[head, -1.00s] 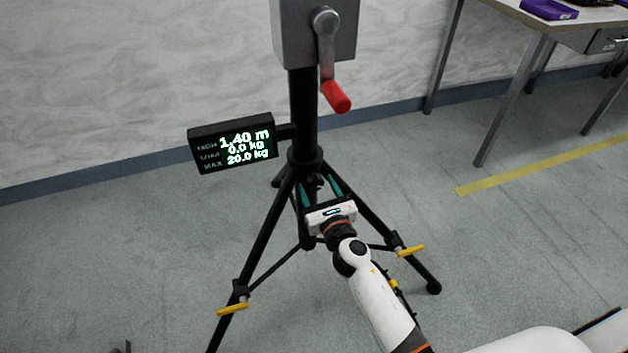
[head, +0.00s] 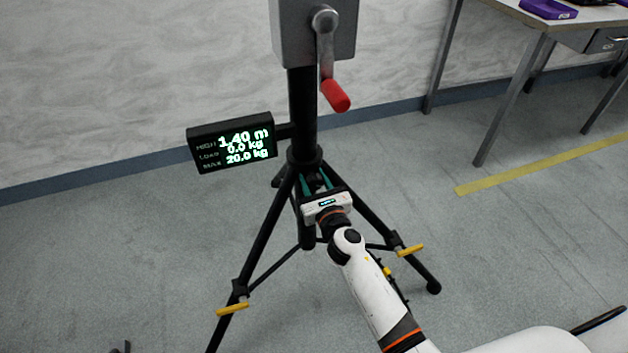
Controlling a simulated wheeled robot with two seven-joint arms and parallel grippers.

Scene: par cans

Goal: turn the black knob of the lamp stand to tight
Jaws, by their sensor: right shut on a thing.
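The lamp stand (head: 303,110) is a black column on a tripod, with a grey winch box (head: 296,35) at the top. My right gripper (head: 317,178) reaches up to the stand from the lower right. Its teal-lined fingers are shut at the front of the column, just below the collar where the legs meet. The black knob is hidden there by the fingers and the gripper's white body; its marking and how tight it is cannot be seen. My left gripper is not in view.
A red-handled crank (head: 335,95) hangs from the winch box, above my right gripper. A black display (head: 232,143) on the column's left reads 1.40 m, 0.0 kg and max 20.0 kg. Tripod legs with yellow levers (head: 233,309) spread out. A table (head: 590,16) stands at the right back.

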